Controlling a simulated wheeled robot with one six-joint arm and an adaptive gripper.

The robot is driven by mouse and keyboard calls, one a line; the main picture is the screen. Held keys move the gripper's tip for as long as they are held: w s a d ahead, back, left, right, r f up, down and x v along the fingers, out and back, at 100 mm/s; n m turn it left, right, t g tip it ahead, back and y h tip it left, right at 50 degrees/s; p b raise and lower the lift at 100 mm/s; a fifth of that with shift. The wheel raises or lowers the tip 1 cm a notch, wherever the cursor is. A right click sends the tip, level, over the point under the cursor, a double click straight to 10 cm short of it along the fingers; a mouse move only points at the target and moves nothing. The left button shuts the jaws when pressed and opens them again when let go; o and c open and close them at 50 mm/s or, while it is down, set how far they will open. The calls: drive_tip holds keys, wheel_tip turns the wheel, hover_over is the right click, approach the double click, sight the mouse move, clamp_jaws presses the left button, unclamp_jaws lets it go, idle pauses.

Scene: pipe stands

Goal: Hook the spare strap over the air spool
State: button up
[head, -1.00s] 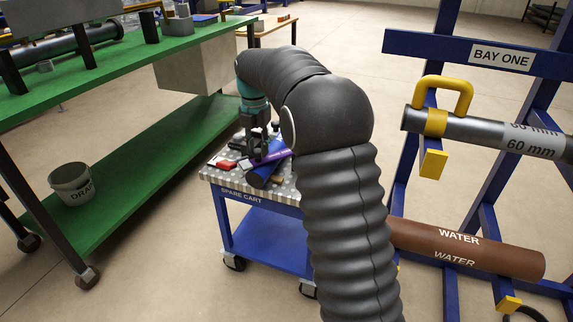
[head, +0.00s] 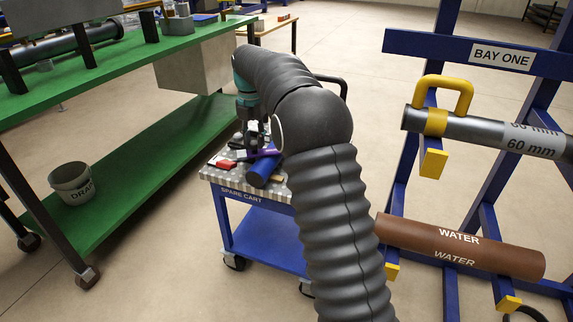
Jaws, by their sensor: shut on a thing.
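My gripper (head: 251,146) is at the end of my arm, low over the top of the spare cart. It is shut on a thin purple piece (head: 264,154), which looks like the spare strap; its shape is mostly hidden. A blue cylinder (head: 263,171) lies on the cart just below and beside it. I cannot tell whether the two touch. No label reading air shows. A yellow strap (head: 436,120) with a raised loop sits around the grey 60 mm pipe (head: 485,132) on the rack at right.
The spare cart (head: 243,198) also carries a red piece (head: 225,163). A green bench (head: 120,72) stands at left, with a bucket (head: 71,182) on its lower shelf. The blue Bay One rack (head: 460,47) at right holds a brown water pipe (head: 455,247). Floor is clear between.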

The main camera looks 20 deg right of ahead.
drive_tip(key=shift+w, duration=0.25)
drive_tip(key=shift+w+d, duration=0.3)
drive_tip(key=shift+w, duration=0.75)
drive_tip(key=shift+w+d, duration=0.25)
drive_tip(key=shift+w, duration=0.8)
drive_tip(key=shift+w+d, duration=0.3)
drive_tip(key=shift+w, duration=0.25)
drive_tip(key=shift+w+d, duration=0.3)
drive_tip(key=shift+w, duration=0.2)
drive_tip(key=o, duration=0.8)
